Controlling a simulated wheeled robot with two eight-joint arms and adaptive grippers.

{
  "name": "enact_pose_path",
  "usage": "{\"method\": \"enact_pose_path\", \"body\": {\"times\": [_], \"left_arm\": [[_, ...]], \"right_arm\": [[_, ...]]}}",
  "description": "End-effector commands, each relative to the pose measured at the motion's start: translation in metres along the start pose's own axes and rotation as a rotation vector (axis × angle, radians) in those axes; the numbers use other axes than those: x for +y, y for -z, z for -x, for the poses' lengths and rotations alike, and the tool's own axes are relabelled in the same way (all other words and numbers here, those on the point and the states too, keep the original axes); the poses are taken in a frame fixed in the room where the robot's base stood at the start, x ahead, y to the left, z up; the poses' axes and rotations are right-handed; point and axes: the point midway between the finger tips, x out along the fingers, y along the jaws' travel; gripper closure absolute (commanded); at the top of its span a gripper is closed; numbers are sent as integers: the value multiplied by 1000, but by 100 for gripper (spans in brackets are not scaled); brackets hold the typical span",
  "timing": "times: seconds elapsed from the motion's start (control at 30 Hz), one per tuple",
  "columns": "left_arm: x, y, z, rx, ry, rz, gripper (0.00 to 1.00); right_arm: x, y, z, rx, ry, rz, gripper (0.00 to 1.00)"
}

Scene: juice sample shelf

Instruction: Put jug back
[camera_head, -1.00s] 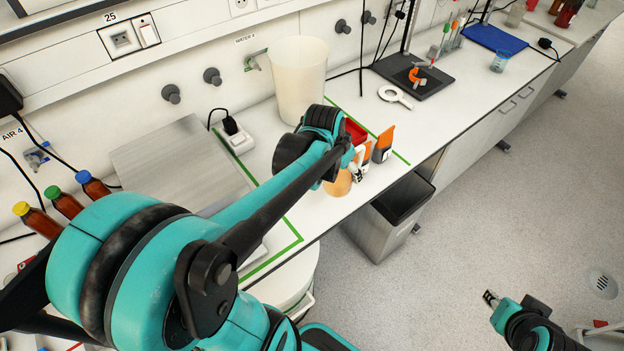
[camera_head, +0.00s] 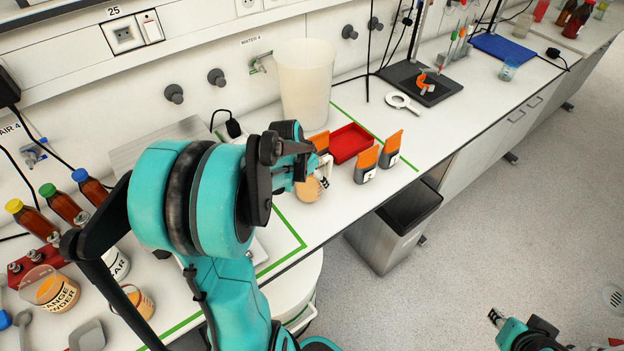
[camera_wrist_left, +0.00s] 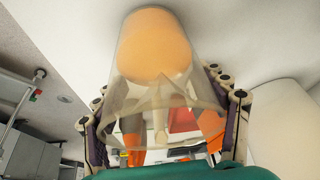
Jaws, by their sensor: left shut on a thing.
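My left gripper (camera_head: 322,175) is shut on the jug (camera_head: 308,190), a clear vessel with orange contents at the bottom. In the left wrist view the jug (camera_wrist_left: 156,88) sits between the two fingers, with its wide rim nearest the camera. In the head view it is at the bench's front part, beside the green line, partly hidden by my gripper. I cannot tell whether its base touches the bench. My right gripper (camera_head: 494,316) is over the floor at lower right, away from the bench; its jaw opening is too small to judge.
A red tray (camera_head: 350,143) and orange-topped packs (camera_head: 366,164) stand just right of the jug. A tall white bin (camera_head: 304,85) is behind. A labelled orange powder beaker (camera_head: 57,293) and brown bottles (camera_head: 63,205) are at left. A metal waste bin (camera_head: 385,245) stands below the edge.

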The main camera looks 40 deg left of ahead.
Motion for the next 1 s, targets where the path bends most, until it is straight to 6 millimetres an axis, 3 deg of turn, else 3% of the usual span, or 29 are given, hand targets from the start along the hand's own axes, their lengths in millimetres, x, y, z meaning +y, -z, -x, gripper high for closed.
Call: {"method": "enact_pose_path", "body": {"times": [0.37,0.4,0.47,0.83,1.0], "left_arm": [[0,-3,-7,0,0,0,86],[0,-2,-6,0,0,0,18],[0,-2,-6,0,0,0,6],[0,-1,-3,0,0,0,6],[0,-1,23,0,1,2,6]], "right_arm": [[0,-3,-4,0,0,0,68],[0,-2,-3,0,0,0,68],[0,-2,-3,0,0,0,68],[0,0,0,0,0,0,68],[0,6,8,0,0,0,68]]}}
